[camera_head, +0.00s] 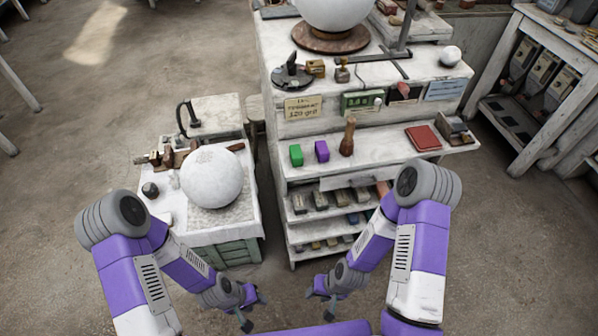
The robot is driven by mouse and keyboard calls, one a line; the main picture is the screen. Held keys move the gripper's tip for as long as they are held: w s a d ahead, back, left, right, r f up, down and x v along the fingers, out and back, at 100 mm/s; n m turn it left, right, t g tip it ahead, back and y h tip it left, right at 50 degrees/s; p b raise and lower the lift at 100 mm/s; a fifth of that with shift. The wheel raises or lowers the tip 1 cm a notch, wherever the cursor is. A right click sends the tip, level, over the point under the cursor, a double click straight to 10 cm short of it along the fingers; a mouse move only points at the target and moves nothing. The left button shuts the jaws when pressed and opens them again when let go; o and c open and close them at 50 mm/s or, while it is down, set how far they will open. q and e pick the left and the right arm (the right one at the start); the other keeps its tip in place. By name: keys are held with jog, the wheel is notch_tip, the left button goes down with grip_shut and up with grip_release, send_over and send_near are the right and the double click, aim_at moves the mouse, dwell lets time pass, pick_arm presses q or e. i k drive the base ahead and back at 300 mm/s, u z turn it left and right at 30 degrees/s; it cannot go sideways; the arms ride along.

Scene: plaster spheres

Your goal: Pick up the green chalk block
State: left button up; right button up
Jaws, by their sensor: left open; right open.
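The green chalk block (296,155) stands on the white shelf ledge of the workbench, near its left end. A purple block (321,151) stands just to its right, with a small gap between them. My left gripper (254,309) is open and empty, low in front of the bench. My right gripper (319,300) is also open and empty, a little to the right of the left one. Both grippers are well below and in front of the green block and touch nothing that I can see.
A wooden-handled tool (347,137) stands right of the purple block, and a red book-like pad (422,138) lies further right. A small table with a white plaster sphere (211,177) stands left of the workbench. Shelves below the ledge hold several small blocks.

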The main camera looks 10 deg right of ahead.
aim_at(297, 154)
jog(key=u, duration=0.65)
jog(key=k, duration=0.1)
jog(key=z, duration=1.5)
jog(key=i, duration=0.8)
jog(key=u, duration=0.3)
